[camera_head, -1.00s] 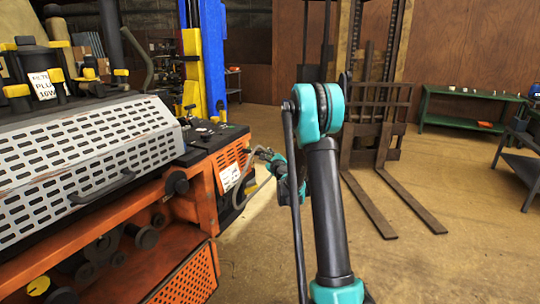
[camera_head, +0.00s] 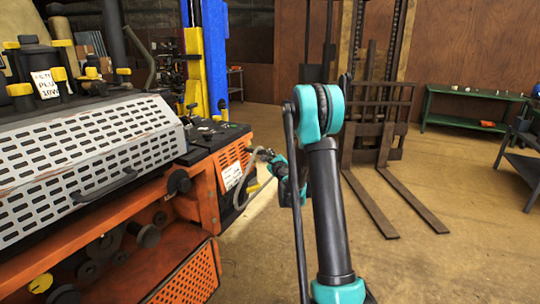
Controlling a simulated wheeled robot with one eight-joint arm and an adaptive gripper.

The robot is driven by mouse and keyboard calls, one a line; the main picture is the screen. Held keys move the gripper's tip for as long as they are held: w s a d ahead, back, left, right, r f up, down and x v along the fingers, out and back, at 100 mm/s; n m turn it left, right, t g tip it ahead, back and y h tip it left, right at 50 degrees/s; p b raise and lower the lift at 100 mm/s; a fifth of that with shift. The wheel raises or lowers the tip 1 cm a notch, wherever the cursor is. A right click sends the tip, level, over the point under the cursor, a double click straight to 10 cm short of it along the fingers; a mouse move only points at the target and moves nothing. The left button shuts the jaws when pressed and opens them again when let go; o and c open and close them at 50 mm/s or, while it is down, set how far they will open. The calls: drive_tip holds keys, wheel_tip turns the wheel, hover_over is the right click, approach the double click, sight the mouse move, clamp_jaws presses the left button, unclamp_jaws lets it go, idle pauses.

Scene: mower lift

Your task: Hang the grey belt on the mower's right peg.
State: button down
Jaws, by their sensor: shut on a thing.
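The orange mower (camera_head: 205,190) with its slotted grey cover fills the left side. My gripper (camera_head: 262,155) is small in view at the mower's right end, with its fingers near the orange side panel. It is shut on the grey belt (camera_head: 236,193), a thin loop hanging down beside the panel and a white label. A small yellow piece (camera_head: 253,188) shows just right of the belt, possibly a peg; I cannot tell whether the belt is around it or only beside it. My arm hides part of the area to the right.
A black knob (camera_head: 179,182) sticks out left of the panel. A blue and yellow lift post (camera_head: 205,60) stands behind the mower. A forklift mast with forks (camera_head: 405,200) stands behind my arm. A green bench (camera_head: 470,112) is at the right. The floor between is clear.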

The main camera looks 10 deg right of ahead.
drive_tip(key=c, duration=1.6)
unclamp_jaws()
drive_tip(key=s, duration=0.4)
drive_tip(key=s+d, duration=0.1)
drive_tip(key=s, duration=0.7)
drive_tip(key=shift+d, duration=0.15)
